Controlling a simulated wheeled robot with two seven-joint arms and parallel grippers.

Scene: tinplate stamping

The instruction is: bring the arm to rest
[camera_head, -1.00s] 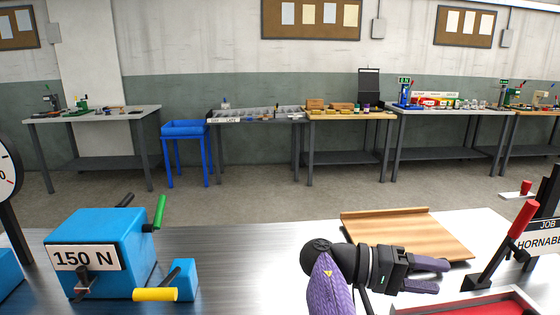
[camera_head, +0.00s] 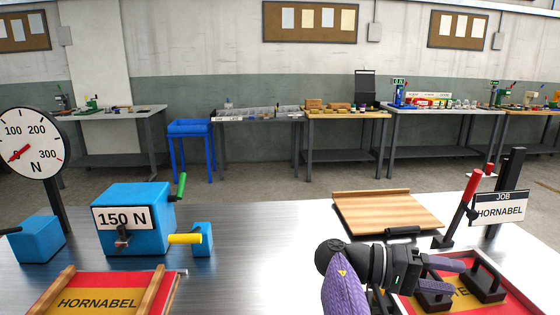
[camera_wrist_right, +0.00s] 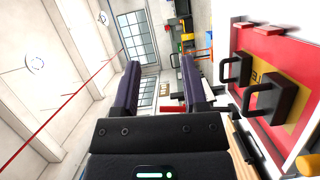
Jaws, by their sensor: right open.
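My right gripper (camera_head: 446,274) is at the lower right of the head view, beside and partly in front of a red and yellow panel with black handles. Its purple forearm comes up from the bottom edge. In the right wrist view the two purple fingers (camera_wrist_right: 160,78) stand apart with nothing between them. The red panel (camera_wrist_right: 290,60) with black handles (camera_wrist_right: 238,70) lies to the right of the fingers there. Whether the gripper touches it I cannot tell. My left gripper is not in view.
A blue box marked 150 N (camera_head: 130,235), a round dial (camera_head: 32,140) and a HORNABEL plate (camera_head: 100,295) stand left. A wooden board (camera_head: 385,212) lies behind the gripper. A red-handled lever (camera_head: 470,190) and JOB sign (camera_head: 500,207) are right. The metal table's middle is bare.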

